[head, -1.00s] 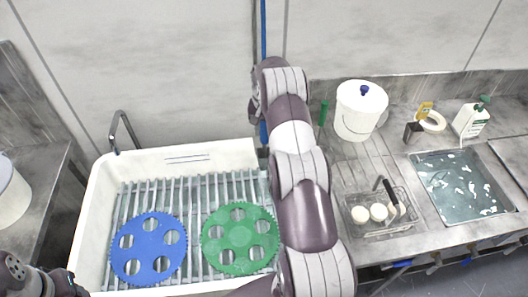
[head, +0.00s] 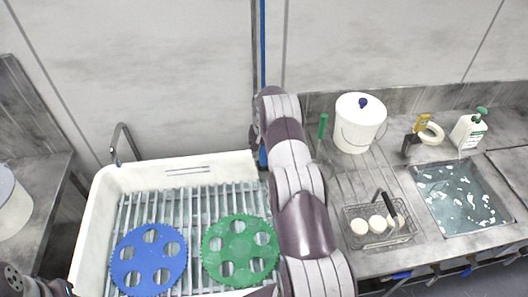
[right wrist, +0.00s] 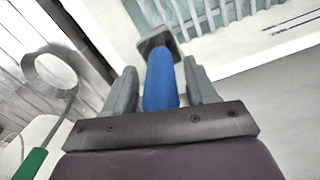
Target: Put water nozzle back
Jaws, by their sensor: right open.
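The water nozzle (right wrist: 161,83) has a blue handle and a grey head. In the right wrist view it lies between the fingers of my right gripper (right wrist: 160,72), which are open with a gap on each side of the handle. In the head view my right arm reaches to the back wall and hides most of the nozzle. A blue hose (head: 263,40) runs down the wall there, and a bit of blue shows below the arm's end. Part of my left gripper (head: 52,288) shows at the lower left edge; its fingers cannot be made out.
A white sink (head: 215,164) with a slatted rack holds a blue platen (head: 148,277) and a green platen (head: 240,268). To the right are a green-handled tool (head: 322,127), a white bucket (head: 358,128), a wire basket (head: 372,240) and a water basin (head: 455,200).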

